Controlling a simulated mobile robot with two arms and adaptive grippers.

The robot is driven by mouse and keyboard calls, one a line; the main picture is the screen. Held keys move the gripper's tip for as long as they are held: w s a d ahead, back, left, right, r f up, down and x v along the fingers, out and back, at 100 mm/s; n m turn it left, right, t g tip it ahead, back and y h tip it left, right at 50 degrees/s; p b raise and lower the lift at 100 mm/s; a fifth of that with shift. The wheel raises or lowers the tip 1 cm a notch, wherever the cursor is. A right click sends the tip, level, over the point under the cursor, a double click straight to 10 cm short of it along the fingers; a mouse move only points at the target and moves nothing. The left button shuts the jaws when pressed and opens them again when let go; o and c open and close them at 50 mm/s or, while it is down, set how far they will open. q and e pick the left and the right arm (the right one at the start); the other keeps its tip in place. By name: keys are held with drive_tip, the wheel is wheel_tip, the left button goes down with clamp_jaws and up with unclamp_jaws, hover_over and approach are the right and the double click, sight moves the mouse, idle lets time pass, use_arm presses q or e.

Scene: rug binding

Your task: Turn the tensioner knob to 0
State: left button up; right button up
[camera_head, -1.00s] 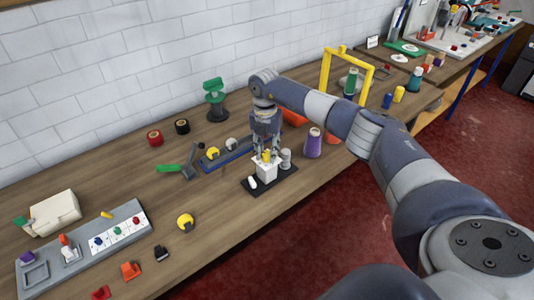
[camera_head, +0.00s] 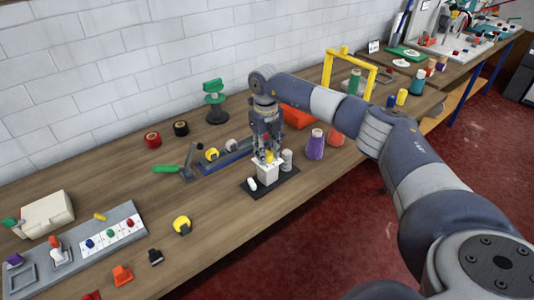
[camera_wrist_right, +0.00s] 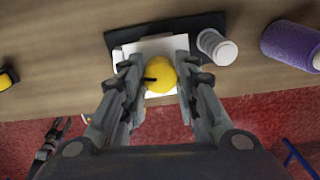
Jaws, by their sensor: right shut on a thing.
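The tensioner knob is a yellow round knob (camera_wrist_right: 160,75) with a dark pointer mark toward the left in the right wrist view. It sits on top of a white block (camera_head: 267,173), which stands on a black base plate (camera_head: 284,184). My right gripper (camera_head: 268,155) comes down from above with a finger on each side of the knob and is shut on it. In the right wrist view the right gripper (camera_wrist_right: 158,82) has its fingers on the knob's left and right. Any number scale around the knob cannot be read. My left gripper is not in view.
A grey-white cylinder (camera_head: 287,159) stands on the base plate close to the gripper. A purple thread cone (camera_head: 315,145) is to its right. A blue tray (camera_head: 235,155) lies behind on the left. The table in front of the base plate is clear.

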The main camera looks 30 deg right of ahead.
drive_tip(key=shift+n+b, duration=0.35)
drive_tip(key=shift+n, duration=0.95)
drive_tip(key=o, duration=1.1)
drive_tip(key=shift+c, duration=0.2)
drive_tip(key=shift+r, duration=0.1)
wheel_tip(320, 180, up, 12)
drive_tip(key=shift+a, duration=0.15)
drive_tip(key=shift+f, duration=0.2)
